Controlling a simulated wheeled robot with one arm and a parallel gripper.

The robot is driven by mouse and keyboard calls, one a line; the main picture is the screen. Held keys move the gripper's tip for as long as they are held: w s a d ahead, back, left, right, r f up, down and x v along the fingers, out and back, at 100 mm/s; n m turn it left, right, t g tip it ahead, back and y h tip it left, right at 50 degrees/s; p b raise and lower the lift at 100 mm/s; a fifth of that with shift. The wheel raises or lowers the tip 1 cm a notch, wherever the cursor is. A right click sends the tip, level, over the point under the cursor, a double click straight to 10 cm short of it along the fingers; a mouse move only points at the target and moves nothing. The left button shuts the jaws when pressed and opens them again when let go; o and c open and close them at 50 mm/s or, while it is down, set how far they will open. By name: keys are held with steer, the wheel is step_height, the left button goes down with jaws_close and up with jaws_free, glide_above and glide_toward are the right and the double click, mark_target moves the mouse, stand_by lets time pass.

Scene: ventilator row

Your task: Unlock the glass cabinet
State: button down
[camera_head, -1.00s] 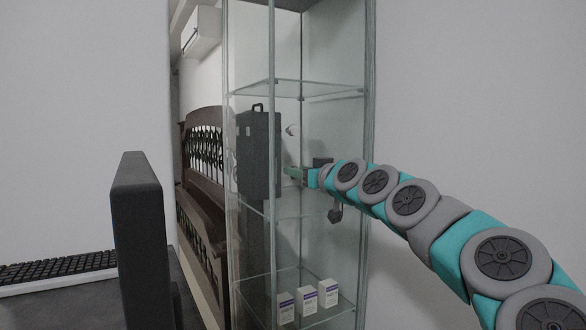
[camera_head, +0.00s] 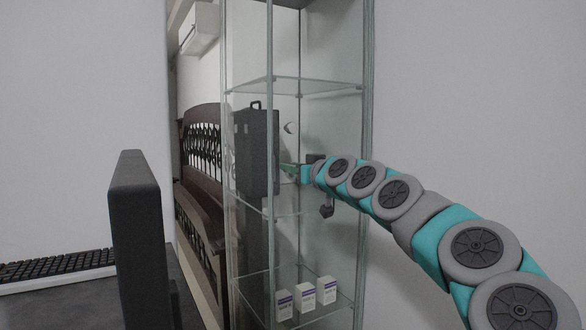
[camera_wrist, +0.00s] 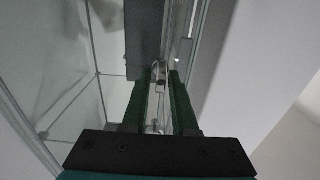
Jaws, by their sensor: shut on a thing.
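The glass cabinet (camera_head: 316,88) stands upright in the middle of the head view, with clear panes and thin metal edges. Its edges and panes also show in the wrist view (camera_wrist: 72,102). My gripper (camera_head: 290,168) is at the cabinet's front, level with the black case behind the glass. In the wrist view, its dark green fingers (camera_wrist: 158,95) are shut on a thin silvery metal piece (camera_wrist: 157,88), possibly a key. I cannot tell whether this piece sits in a lock; the lock is not clearly seen.
Inside or behind the glass is a black case (camera_head: 257,150). Small white boxes (camera_head: 305,297) stand on a low shelf. A dark upright panel (camera_head: 137,240) and a keyboard (camera_head: 58,269) are at the left. A dark wooden bench or bed (camera_head: 198,210) is behind the cabinet.

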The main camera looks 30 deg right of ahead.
steer(key=shift+m, duration=0.3)
steer(key=m, duration=0.3)
steer(key=shift+d+f+m, duration=0.1)
steer(key=shift+d+m, duration=0.1)
steer(key=shift+m, duration=0.1)
steer(key=shift+d+f+m+p, duration=0.15)
steer(key=shift+m+p, duration=1.25)
steer(key=shift+m, duration=2.05)
steer(key=shift+d+f+m+p, duration=0.15)
steer(key=shift+m+p, duration=1.2)
steer(key=shift+m, duration=2.1)
steer(key=shift+a, duration=0.1)
steer(key=c, duration=0.9)
jaws_free()
